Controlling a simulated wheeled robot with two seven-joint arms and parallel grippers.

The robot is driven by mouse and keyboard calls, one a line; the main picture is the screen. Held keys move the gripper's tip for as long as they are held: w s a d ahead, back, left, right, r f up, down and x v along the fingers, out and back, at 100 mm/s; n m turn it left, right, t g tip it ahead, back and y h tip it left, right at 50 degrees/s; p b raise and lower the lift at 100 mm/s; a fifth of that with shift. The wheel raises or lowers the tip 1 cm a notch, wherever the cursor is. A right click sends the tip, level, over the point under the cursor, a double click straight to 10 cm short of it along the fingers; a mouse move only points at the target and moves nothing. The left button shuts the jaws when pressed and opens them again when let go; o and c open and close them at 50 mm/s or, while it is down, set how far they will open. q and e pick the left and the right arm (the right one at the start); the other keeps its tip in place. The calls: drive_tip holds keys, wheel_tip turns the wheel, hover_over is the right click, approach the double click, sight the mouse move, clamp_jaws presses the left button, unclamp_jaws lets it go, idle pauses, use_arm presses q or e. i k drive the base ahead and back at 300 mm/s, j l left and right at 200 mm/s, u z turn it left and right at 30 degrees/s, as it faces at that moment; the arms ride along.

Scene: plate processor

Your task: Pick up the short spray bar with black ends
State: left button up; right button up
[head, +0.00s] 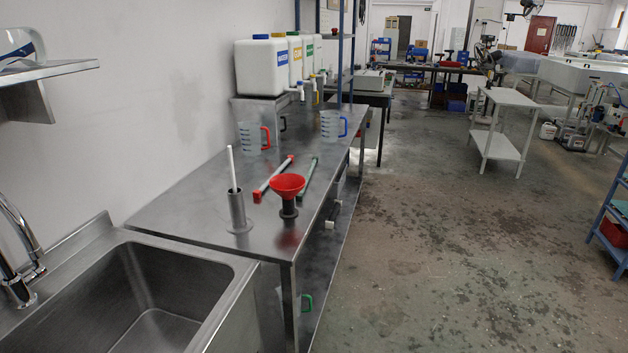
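A short pale bar with dark ends (333,214) shows small on the lower shelf, beyond the right edge of the steel table (185,205). It may be the short spray bar with black ends, but it is too small to be sure. A longer bar with red ends (274,177) and a green-ended bar (308,178) lie on the tabletop. Neither of my grippers is in view.
A red funnel (287,185) in a dark stand, a metal holder (238,212) with a white rod, and two measuring jugs (250,138) (330,125) stand on the table. A sink (150,295) is at front left. Open floor (440,230) lies right.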

sight(300, 198)
drive_tip(key=i+u, duration=0.15)
drive_tip(key=u, duration=1.6)
drive_tip(key=i+l+u, duration=0.1)
drive_tip(key=l, duration=0.2)
drive_tip(key=i+l+u, duration=0.1)
drive_tip(key=l, duration=0.15)
drive_tip(key=z, duration=0.35)
drive_tip(key=l+z, duration=0.3)
drive_tip(key=i+l+z, duration=0.15)
drive_tip(key=l+z, duration=0.2)
drive_tip(key=i+l+z, duration=0.3)
drive_tip(key=l, duration=0.2)
drive_tip(key=i+l, duration=0.35)
drive_tip(key=l, duration=0.15)
drive_tip(key=i+l+z, duration=0.15)
drive_tip(key=i+l, duration=0.15)
drive_tip(key=l, duration=0.2)
drive_tip(key=i+l, duration=0.4)
drive_tip(key=i, duration=0.15)
